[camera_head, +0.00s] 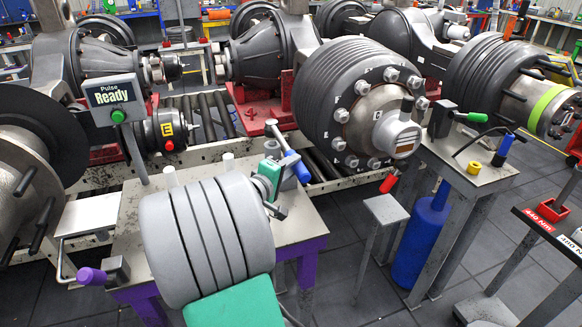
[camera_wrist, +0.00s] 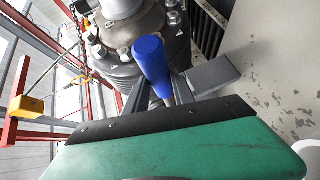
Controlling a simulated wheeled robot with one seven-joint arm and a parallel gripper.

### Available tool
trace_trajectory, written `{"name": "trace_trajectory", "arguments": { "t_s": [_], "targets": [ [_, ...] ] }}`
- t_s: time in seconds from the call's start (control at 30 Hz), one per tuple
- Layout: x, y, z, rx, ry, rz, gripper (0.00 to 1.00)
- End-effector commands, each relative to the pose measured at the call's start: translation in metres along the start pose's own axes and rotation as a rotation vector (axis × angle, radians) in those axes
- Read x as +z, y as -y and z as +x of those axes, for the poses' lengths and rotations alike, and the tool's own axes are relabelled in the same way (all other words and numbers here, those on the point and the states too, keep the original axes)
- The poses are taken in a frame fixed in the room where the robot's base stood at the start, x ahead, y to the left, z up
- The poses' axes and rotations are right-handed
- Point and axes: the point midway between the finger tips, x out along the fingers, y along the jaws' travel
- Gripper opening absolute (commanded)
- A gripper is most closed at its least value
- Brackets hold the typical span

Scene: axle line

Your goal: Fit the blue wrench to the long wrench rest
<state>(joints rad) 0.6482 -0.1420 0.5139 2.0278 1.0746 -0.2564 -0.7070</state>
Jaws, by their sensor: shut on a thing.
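The blue wrench (camera_head: 289,154) is held at my gripper (camera_head: 277,180), above the back right of the purple-legged table. Its blue handle slants from upper left to lower right in the head view. In the wrist view the blue handle (camera_wrist: 151,62) stands out between the two fingers of my gripper (camera_wrist: 155,92), pointing toward the large bolted hub. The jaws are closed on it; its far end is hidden. I cannot tell which fixture is the long wrench rest. A small grey stand (camera_head: 386,210) has a red handle beside it.
The large bolted hub (camera_head: 340,100) stands behind my gripper. The purple-legged table (camera_head: 300,225) has a bare right part.

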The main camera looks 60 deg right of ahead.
Motion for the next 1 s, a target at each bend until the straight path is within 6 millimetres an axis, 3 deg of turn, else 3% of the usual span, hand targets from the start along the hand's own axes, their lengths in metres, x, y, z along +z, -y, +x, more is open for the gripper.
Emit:
{"name": "trace_trajectory", "arguments": {
  "t_s": [0.4,1.0],
  "targets": [
    [-0.001,-0.004,0.000,0.007,-0.002,0.006,0.00],
    [0.001,0.009,0.002,0.007,-0.002,0.006,0.00]
  ]
}}
